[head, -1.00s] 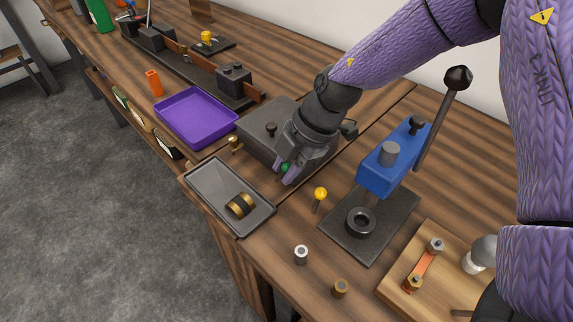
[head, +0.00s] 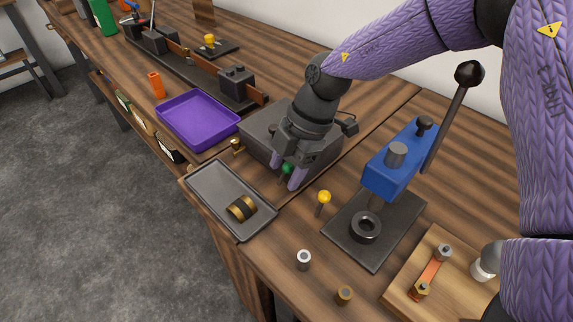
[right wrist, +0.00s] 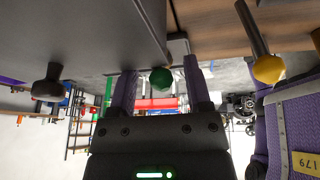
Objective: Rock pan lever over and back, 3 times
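My right gripper (head: 285,177) points down at the front of a dark grey box (head: 262,132), its fingers apart. A green-knobbed lever (head: 287,169) stands between the fingers. In the right wrist view the green knob (right wrist: 161,78) sits between the two fingertips, with a gap on each side. A yellow-knobbed lever (head: 323,197) stands to the right of the gripper; its knob also shows in the right wrist view (right wrist: 269,69). A grey pan (head: 208,178) holding a brass and black roller (head: 241,208) lies at the left. I cannot tell which lever is the pan's. My left gripper is out of view.
A blue hand press (head: 392,165) with a long black-knobbed handle stands close on the right. A purple tray (head: 180,121) is behind the pan. A silver bushing (head: 304,259) and a brown bushing (head: 344,295) stand in front. A wooden board (head: 408,285) is at lower right.

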